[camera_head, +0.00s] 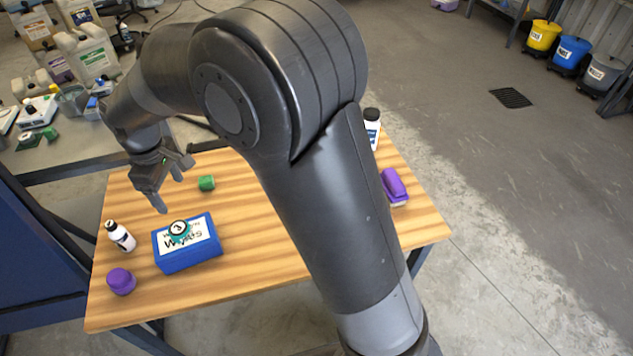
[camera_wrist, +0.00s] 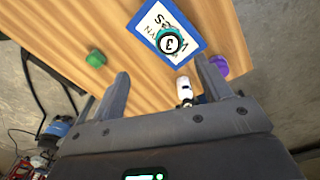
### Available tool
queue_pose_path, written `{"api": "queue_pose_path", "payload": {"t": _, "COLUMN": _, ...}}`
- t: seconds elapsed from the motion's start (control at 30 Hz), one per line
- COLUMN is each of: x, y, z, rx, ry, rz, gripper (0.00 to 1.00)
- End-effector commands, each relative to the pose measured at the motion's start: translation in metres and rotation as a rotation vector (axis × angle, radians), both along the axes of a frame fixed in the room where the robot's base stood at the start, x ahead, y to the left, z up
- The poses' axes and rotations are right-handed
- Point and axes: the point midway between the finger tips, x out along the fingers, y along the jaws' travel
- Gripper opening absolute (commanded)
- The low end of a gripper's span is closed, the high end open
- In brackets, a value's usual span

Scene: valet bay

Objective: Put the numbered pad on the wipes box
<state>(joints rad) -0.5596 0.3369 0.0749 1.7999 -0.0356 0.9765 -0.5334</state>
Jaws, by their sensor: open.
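The numbered pad (camera_head: 178,228) is a small round piece with a dark ring, a white face reading 3 and a teal edge. It lies on the top of the blue wipes box (camera_head: 172,262), over part of its white label. In the wrist view the pad (camera_wrist: 171,42) also sits on the blue-edged box (camera_wrist: 197,47). My gripper (camera_head: 172,194) is above the table, behind and a little left of the box in the head view, apart from the pad. Its fingers (camera_wrist: 163,80) are spread with nothing held between them.
On the wooden table (camera_head: 250,240) stand a green block (camera_head: 206,183), a white bottle (camera_head: 120,237), a purple round item (camera_head: 121,282), a purple brush (camera_head: 394,187) and another white bottle (camera_head: 372,130). A cluttered grey bench (camera_head: 70,150) is at the left. My arm hides the table's middle.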

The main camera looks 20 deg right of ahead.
Motion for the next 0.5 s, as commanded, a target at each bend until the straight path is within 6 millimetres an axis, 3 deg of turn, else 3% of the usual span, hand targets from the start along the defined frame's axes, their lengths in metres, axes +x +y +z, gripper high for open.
{"api": "queue_pose_path", "payload": {"t": 0.2, "x": -0.013, "y": -0.083, "z": 0.06, "rx": 0.048, "ry": -0.083, "rz": -0.229, "gripper": 0.71}}
{"api": "queue_pose_path", "payload": {"t": 0.5, "x": -0.062, "y": -0.187, "z": 0.113, "rx": 0.122, "ry": -0.193, "rz": -0.556, "gripper": 0.71}}
